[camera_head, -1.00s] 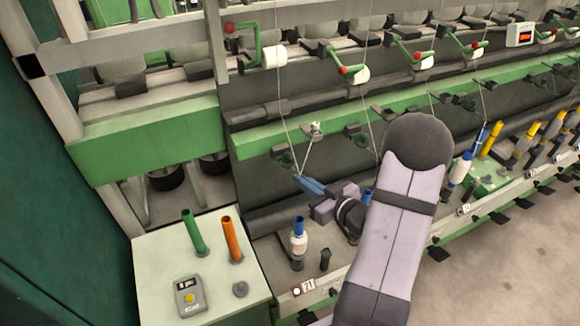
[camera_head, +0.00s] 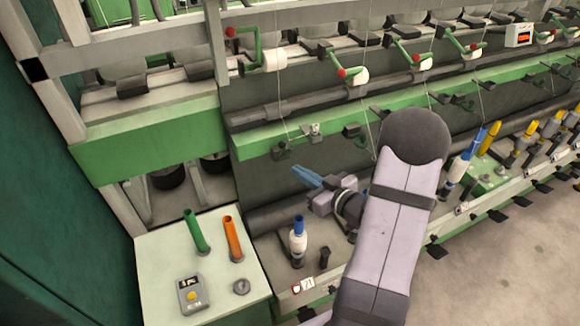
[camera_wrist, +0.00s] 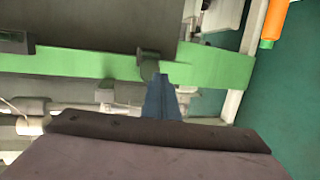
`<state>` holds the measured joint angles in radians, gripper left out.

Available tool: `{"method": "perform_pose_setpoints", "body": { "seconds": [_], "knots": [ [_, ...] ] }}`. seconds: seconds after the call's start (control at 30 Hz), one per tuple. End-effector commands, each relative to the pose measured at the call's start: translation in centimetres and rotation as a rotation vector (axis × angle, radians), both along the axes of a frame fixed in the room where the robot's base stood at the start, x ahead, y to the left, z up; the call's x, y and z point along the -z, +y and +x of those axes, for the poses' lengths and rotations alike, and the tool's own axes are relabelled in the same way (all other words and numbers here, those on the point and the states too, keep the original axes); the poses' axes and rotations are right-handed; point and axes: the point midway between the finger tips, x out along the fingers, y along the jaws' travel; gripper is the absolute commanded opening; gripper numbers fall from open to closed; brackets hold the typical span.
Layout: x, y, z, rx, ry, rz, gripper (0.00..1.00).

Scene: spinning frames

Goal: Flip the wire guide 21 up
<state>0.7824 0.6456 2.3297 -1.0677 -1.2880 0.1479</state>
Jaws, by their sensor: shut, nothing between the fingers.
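The wire guide (camera_head: 283,150) is a small dark fitting on the green rail, above the numbered plate (camera_head: 303,286), whose digits are too small to read surely. I cannot tell whether it is flipped up or down. A pale metal piece (camera_head: 314,131) sits beside it on the rail. My gripper (camera_head: 296,170) has blue fingers, shut and empty, just below and right of the guide. In the wrist view, the fingertips (camera_wrist: 159,80) point at a dark round-ended fitting (camera_wrist: 148,61) and appear close to it. I cannot tell whether they touch.
A blue-topped bobbin (camera_head: 299,241) stands on the machine's lower rail below my gripper. A pale table (camera_head: 215,285) at the left holds a green tube (camera_head: 196,233), an orange tube (camera_head: 233,240) and a grey device (camera_head: 193,295). More guides and bobbins line the right.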

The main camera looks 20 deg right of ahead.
Motion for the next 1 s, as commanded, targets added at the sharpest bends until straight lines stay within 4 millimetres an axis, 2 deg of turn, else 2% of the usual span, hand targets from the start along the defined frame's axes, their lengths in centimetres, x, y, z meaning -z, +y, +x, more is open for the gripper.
{"method": "perform_pose_setpoints", "body": {
  "seconds": [0.43, 1.0],
  "knots": [
    [0.1, -0.1, -0.5, 0.002, 0.001, 0.001, 0.0],
    [0.6, 0.0, -4.5, 0.002, 0.001, 0.001, 0.0]
  ]
}}
